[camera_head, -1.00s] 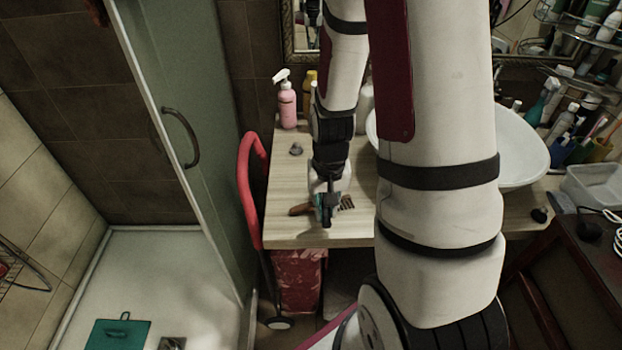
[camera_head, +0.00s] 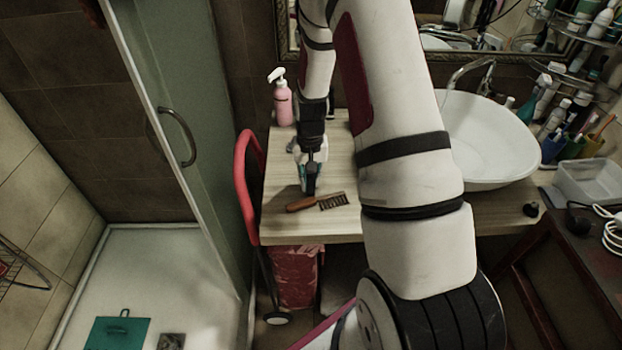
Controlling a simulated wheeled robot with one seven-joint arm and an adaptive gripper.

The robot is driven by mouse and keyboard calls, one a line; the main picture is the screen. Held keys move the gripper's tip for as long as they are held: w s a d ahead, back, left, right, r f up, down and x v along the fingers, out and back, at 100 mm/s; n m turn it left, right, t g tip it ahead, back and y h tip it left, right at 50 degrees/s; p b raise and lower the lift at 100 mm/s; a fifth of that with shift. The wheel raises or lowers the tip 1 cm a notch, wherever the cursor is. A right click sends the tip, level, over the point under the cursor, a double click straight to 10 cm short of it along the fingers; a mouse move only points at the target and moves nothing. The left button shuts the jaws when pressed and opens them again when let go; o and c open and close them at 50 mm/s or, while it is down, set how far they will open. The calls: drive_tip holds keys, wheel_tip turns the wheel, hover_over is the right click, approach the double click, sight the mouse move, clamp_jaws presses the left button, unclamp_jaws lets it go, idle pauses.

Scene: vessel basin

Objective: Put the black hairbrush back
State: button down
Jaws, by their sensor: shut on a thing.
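My gripper (camera_head: 309,186) is over the left front part of the wooden counter (camera_head: 285,228), pointing down. It is shut on a dark, narrow thing (camera_head: 311,179), which appears to be the black hairbrush. Its shape is small and mostly hidden by the fingers. A comb with a brown handle and dark teeth (camera_head: 333,201) lies on the counter just in front of the fingertips. I cannot tell whether the held thing touches the counter.
A pink pump bottle (camera_head: 283,104) stands at the counter's back left. The white basin (camera_head: 490,140) is to the right, with cups and bottles beyond it. A red-framed trolley (camera_head: 243,190) stands left of the counter. Bare counter lies left and front of the comb.

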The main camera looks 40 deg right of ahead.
drive_tip(key=shift+f, duration=0.2)
drive_tip(key=shift+f, duration=0.1)
drive_tip(key=c, duration=1.5)
unclamp_jaws()
